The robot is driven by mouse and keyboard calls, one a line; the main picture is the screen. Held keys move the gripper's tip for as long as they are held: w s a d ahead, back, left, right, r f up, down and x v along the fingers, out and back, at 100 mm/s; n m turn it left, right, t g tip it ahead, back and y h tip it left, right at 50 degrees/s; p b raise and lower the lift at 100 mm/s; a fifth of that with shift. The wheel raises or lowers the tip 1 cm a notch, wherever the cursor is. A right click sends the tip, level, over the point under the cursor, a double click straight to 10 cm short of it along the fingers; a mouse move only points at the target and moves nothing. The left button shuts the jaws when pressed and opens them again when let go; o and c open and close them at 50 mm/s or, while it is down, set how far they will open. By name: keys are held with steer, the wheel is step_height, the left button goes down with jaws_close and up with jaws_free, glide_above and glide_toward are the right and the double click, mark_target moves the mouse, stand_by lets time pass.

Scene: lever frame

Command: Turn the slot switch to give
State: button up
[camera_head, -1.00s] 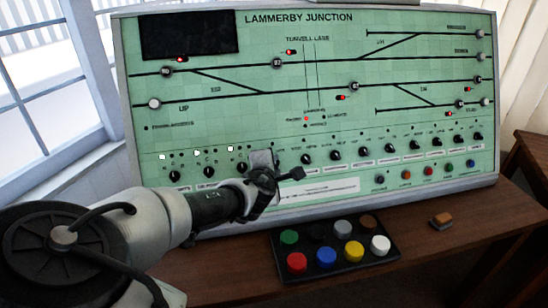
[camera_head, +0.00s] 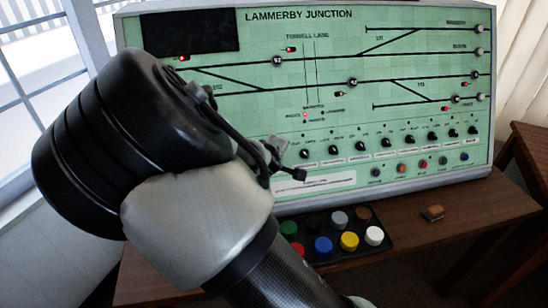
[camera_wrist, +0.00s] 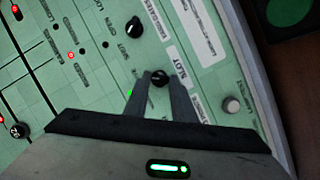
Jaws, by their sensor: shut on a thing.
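In the wrist view, the slot switch (camera_wrist: 160,77) is a small round black knob on the green panel, with a white label reading SLOT beside it. My gripper (camera_wrist: 161,75) has its two fingers on either side of this knob and is shut on it. Which way the knob points is too small to tell. A green light (camera_wrist: 130,93) glows just left of the fingers. In the head view, my arm hides the switch and most of my gripper, which is at the panel's lower left part.
Another black knob (camera_wrist: 133,27) and a pale round button (camera_wrist: 231,104) are near the switch. In the head view, a row of black knobs (camera_head: 360,146) runs right of my gripper. A tray of coloured buttons (camera_head: 390,241) and a small brown block (camera_head: 433,212) are on the table.

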stand_by(0.5)
steer(key=o, duration=1.1)
steer(key=shift+c, duration=0.2)
